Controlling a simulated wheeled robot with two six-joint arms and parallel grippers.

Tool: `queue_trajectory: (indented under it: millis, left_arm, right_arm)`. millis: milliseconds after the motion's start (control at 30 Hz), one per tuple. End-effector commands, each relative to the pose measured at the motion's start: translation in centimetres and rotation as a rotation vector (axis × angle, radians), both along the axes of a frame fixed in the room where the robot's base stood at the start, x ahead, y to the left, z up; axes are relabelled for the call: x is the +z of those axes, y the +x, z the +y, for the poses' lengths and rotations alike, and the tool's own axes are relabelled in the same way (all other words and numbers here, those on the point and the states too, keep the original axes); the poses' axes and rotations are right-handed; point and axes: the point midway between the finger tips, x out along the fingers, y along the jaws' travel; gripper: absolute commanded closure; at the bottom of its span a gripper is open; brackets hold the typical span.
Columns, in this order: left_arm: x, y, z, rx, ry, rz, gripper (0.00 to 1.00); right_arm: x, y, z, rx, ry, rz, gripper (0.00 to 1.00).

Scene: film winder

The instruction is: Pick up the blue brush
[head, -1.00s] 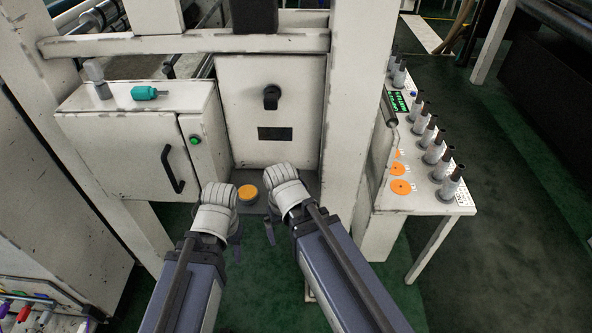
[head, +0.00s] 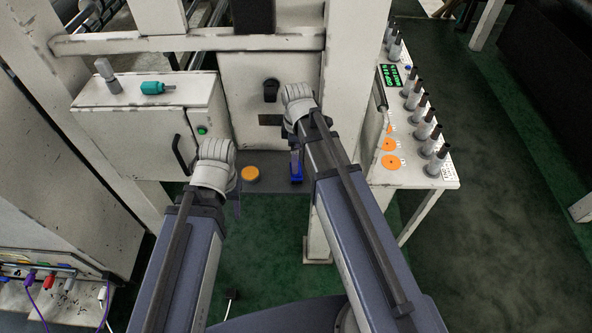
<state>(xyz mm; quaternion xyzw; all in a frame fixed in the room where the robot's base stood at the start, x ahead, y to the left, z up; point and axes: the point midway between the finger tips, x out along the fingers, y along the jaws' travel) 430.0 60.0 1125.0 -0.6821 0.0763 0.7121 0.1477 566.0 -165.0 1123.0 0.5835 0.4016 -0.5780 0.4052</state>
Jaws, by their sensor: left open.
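A blue brush (head: 296,172) shows on the grey ledge of the white machine, right of the round orange knob. Its blue part is low and a greyish part rises above it. My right gripper (head: 291,130) is above it in the picture, mostly hidden behind its own wrist; I cannot tell whether it touches the brush or how its fingers stand. My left gripper (head: 237,203) is open, lower and left of the knob, apart from the brush; its fingers are mostly hidden by the wrist.
An orange knob (head: 250,174) sits on the ledge between my grippers. A white cabinet (head: 128,133) at left carries a teal-handled tool (head: 153,88). A white side table (head: 444,180) at right holds several grey bottle-like items. Green floor (head: 270,235) is open below.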

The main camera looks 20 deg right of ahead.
Motion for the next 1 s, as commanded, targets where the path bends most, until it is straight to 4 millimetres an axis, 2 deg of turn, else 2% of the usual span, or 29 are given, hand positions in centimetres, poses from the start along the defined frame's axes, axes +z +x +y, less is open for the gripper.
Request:
queue_trajectory:
  millis: [100, 233, 433, 700, 867, 1000]
  left_arm:
    - [0.0, 0.0, 0.0, 0.0, 0.0, 0.0, 0.5]
    - [0.0, 0.0, 0.0, 0.0, 0.0, 0.0, 0.5]
    - [-0.5, 0.0, 0.0, 0.0, 0.0, 0.0, 0.5]
    - [-2.8, 0.0, 0.0, -0.002, 0.001, -0.001, 0.5]
    - [-2.7, 0.0, 0.0, -0.002, 0.001, -0.001, 0.5]
    - [-3.4, 0.0, 0.0, -0.003, 0.001, -0.001, 0.5]
  right_arm:
    - [0.0, 0.9, 0.1, 0.117, -0.001, 0.006, 0.0]
    - [0.0, 1.0, 0.1, 0.171, -0.001, 0.009, 0.0]
    - [-0.5, 1.0, 0.1, 0.177, -0.001, 0.009, 0.0]
    - [-2.8, 1.0, 0.1, 0.176, -0.001, 0.009, 0.0]
    - [-2.7, 1.0, 0.1, 0.175, -0.001, 0.009, 0.0]
    - [-3.4, 0.9, 0.1, 0.175, -0.001, 0.009, 0.0]
